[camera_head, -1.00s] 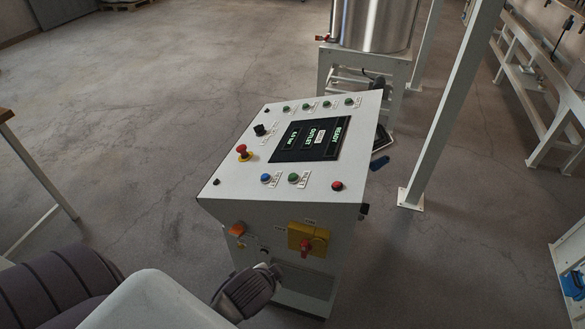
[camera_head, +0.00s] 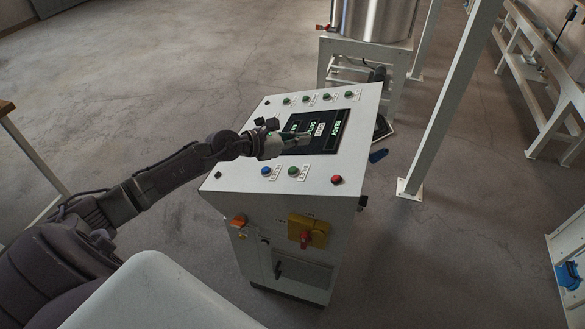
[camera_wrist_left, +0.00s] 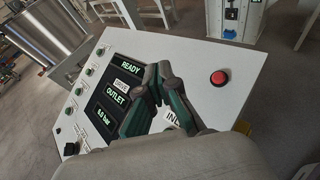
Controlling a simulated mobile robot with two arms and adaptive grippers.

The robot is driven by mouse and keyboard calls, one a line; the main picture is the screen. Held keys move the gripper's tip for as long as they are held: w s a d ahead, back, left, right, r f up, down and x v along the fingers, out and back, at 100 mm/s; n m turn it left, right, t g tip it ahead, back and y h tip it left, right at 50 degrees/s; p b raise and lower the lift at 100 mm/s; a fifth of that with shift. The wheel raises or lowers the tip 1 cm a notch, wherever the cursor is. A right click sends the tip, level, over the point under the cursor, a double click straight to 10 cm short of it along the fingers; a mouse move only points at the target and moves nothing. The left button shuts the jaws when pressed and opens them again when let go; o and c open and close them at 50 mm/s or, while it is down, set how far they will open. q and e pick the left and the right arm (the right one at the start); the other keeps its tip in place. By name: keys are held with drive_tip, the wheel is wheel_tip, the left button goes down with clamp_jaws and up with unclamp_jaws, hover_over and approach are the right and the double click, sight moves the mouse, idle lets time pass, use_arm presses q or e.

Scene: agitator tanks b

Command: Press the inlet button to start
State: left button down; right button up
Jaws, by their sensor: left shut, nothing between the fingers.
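The sloped white control panel (camera_head: 240,181) carries a dark screen (camera_head: 328,136) reading READY and OUTLET. A blue button (camera_head: 266,171) and a green button (camera_head: 293,171) sit in front of the screen, with labels too small to read in the head view. In the left wrist view a label starting "INL" (camera_wrist_left: 173,118) shows beside the fingers; its button is hidden there. My left gripper (camera_head: 303,136) is shut and empty, over the screen in the head view. It also shows in the left wrist view (camera_wrist_left: 157,84). My right gripper is not in view.
A red button (camera_head: 337,180) sits at the panel's front right corner, with a row of green buttons (camera_head: 326,97) along the far edge. A yellow switch box (camera_head: 309,231) is on the console's front. A steel tank (camera_head: 372,18) and white post (camera_head: 450,105) stand behind.

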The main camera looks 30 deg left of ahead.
sight(293, 170)
use_arm(q)
drive_tip(key=a+f+m+g+y, duration=0.2)
drive_tip(key=a+m, duration=0.1)
drive_tip(key=a, duration=0.4)
drive_tip(key=shift+a+f+g+y, duration=0.15)
drive_tip(key=shift+a+g+y, duration=0.1)
drive_tip(key=shift+g+y, duration=0.05)
drive_tip(key=shift+f, duration=0.1)
drive_tip(key=f+b, duration=0.1)
drive_tip(key=f, duration=0.1)
drive_tip(key=d+f+b, duration=0.1)
drive_tip(key=f, duration=0.1)
drive_tip(key=d+f+b, duration=0.1)
drive_tip(key=f, duration=0.1)
drive_tip(key=shift+w+d+f, duration=0.15)
drive_tip(key=shift+w+f, duration=0.05)
drive_tip(key=shift+f, duration=0.2)
drive_tip(key=shift+w+d+f+b, duration=0.1)
drive_tip(key=shift+d+f+b, duration=0.15)
drive_tip(key=shift+f+b, duration=0.35)
drive_tip(key=shift+f, duration=0.15)
drive_tip(key=shift+d+f, duration=0.15)
drive_tip(key=shift+f, duration=0.15)
